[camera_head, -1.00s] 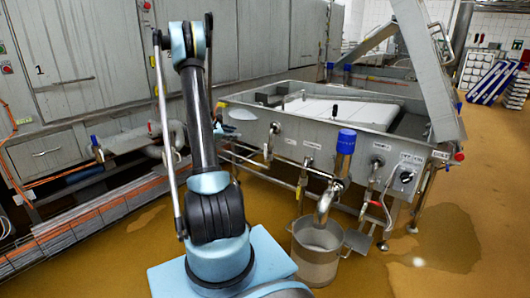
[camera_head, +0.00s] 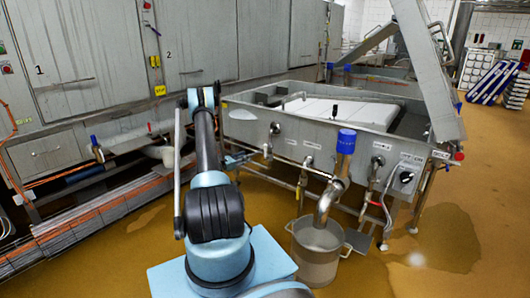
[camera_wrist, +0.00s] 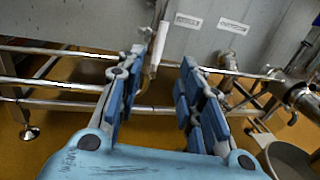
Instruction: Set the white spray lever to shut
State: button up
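The white lever (camera_wrist: 159,50) hangs down, slightly tilted, in front of the steel vat's wall in the wrist view. In the head view it is a small pale handle (camera_head: 268,149) below a valve at the vat's near left part. My gripper (camera_wrist: 164,62) is open, with blue-padded fingers either side of the lever's line. The lever lies nearer the left finger; I cannot tell whether they touch. In the head view my gripper (camera_head: 243,158) is just left of the lever, partly hidden by my arm.
The steel vat (camera_head: 250,135) carries two white labels (camera_wrist: 233,26) right of the lever. Steel pipe rails (camera_wrist: 60,80) run below. A blue-topped valve (camera_head: 346,142) and a bucket (camera_head: 314,258) stand to the right. Cabinets (camera_head: 75,60) line the left; floor is free at right.

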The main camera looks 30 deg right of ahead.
aim_at(265, 149)
jog(key=w+d, duration=0.1)
jog(key=d, duration=0.4)
jog(key=w+d, duration=0.1)
jog(key=d, duration=0.5)
jog(key=w+d, duration=0.1)
jog(key=d, duration=0.5)
jog(key=shift+w, duration=0.2)
jog(key=shift+c, duration=0.5)
grip_shut()
